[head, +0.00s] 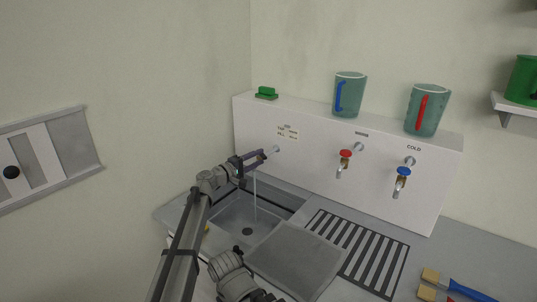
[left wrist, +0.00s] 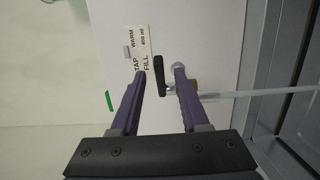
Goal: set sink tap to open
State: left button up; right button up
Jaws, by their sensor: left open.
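The sink tap is on the white back panel above the basin, mostly hidden behind my left gripper in the head view; a thin water stream (head: 255,190) falls below it. In the left wrist view the tap's black lever (left wrist: 158,73) shows between the finger tips, with a pale round mount beside it. The water stream (left wrist: 250,97) runs off to the right there. My left gripper (head: 261,156) is open, with its purple fingers on either side of the lever; I cannot tell if they touch it. It also shows in the left wrist view (left wrist: 159,75). My right gripper is not in view.
The sink basin (head: 225,224) lies below the tap, with a grey board (head: 297,262) at its right edge. Red (head: 345,154) and blue (head: 403,171) taps are farther right on the panel. Two jugs (head: 349,94) (head: 427,109) and a green item (head: 266,93) stand on top.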

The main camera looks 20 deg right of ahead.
pick_arm(q)
jog(key=x, duration=0.6)
grip_shut()
dwell(0.5)
